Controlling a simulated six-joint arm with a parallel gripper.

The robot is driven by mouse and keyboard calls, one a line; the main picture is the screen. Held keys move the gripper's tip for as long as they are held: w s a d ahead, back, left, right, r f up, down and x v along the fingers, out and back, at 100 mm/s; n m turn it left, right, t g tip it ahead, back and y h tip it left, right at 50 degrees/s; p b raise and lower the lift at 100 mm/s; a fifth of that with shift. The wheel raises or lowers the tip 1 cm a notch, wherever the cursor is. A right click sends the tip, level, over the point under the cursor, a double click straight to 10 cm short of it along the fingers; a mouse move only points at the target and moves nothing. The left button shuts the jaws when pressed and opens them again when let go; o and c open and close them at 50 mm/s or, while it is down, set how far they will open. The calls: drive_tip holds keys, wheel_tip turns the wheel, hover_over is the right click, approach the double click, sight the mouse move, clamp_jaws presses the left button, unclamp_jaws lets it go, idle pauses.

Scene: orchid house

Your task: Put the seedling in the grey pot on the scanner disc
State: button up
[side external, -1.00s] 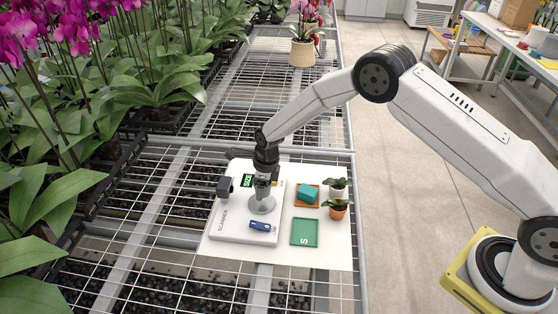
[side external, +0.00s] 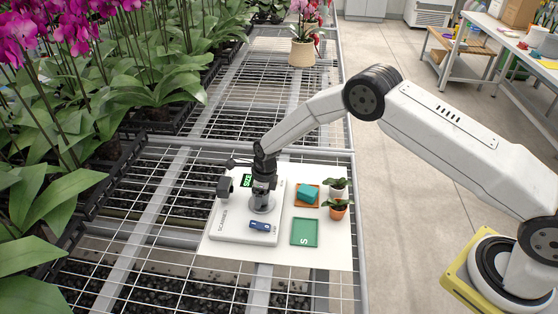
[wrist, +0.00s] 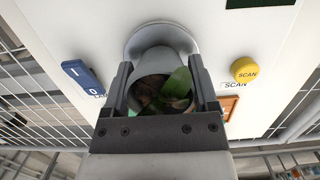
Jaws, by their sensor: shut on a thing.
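My gripper (side external: 262,197) is directly above the scanner disc (side external: 262,208) in the side view. In the wrist view my gripper (wrist: 163,95) is shut on the grey pot (wrist: 157,60), with one finger on each side of it. Green seedling leaves (wrist: 178,84) show in the pot's mouth. The disc (wrist: 133,48) shows around the pot's far end. The pot is over the disc or on it; I cannot tell whether they touch. In the side view my gripper hides most of the pot. The white scanner (side external: 228,232) lies flat under the disc.
On the scanner are a blue switch (side external: 260,226), a screen (side external: 247,181) and a yellow scan button (wrist: 244,70).

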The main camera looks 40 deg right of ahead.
drive_tip(key=shift+f, duration=0.1)
drive_tip(key=o, duration=1.2)
drive_tip(key=shift+c, duration=0.2)
wheel_tip(320, 180, up, 12)
drive_tip(key=s+d, duration=0.1)
drive_tip(key=shift+s, duration=0.15)
drive_tip(key=shift+d, duration=0.1)
